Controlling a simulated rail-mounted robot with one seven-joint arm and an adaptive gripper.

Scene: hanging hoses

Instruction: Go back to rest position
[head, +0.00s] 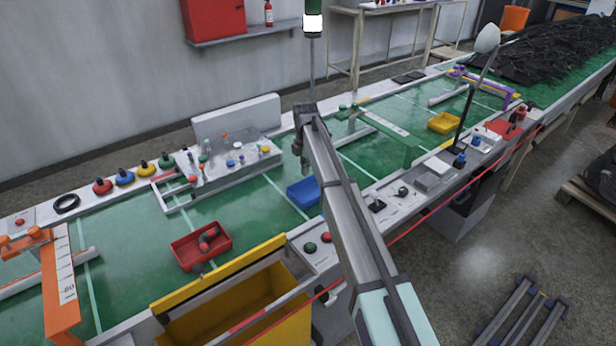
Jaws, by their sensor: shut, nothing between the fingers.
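My arm rises from the lower right to the middle of the head view. My gripper (304,166) hangs from its far end and points down. It is small in the picture, its fingers are together and I see nothing held in it.
A red bin (201,245) holding dark parts, a blue bin (303,193) and a yellow bin (444,123) sit on the bench. A large yellow container (240,300) stands in front. A pole (469,110) rises at right. Black hoses (550,50) are piled at the far right.

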